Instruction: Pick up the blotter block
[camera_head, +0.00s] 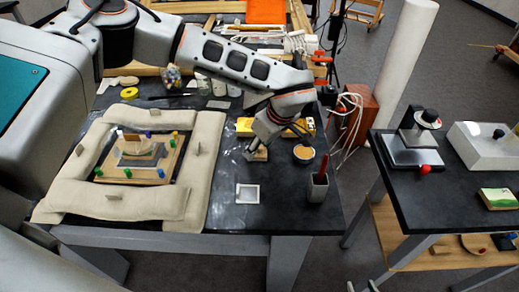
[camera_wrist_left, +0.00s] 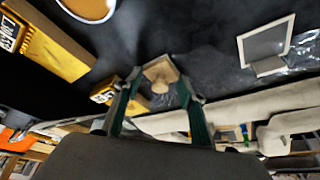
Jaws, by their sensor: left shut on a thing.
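The blotter block (camera_wrist_left: 160,74) is a small pale wooden block with a round knob. In the left wrist view it sits between the fingertips of my left gripper (camera_wrist_left: 158,88), which is shut on its knob. In the head view my left gripper (camera_head: 262,143) points down over the dark table, with the block (camera_head: 259,155) just under it, partly hidden by the fingers. I cannot tell whether the block touches the table. My right gripper (camera_head: 362,286) shows only as two separated fingertips at the bottom edge, empty.
A white square frame (camera_head: 248,194), a dark cup with a red stick (camera_head: 317,187) and a round orange-filled dish (camera_head: 304,153) are nearby. Yellow boxes (camera_head: 245,126) lie behind. Beige padded bolsters (camera_head: 204,155) surround a wooden board at left. A second dark table (camera_head: 448,185) stands right.

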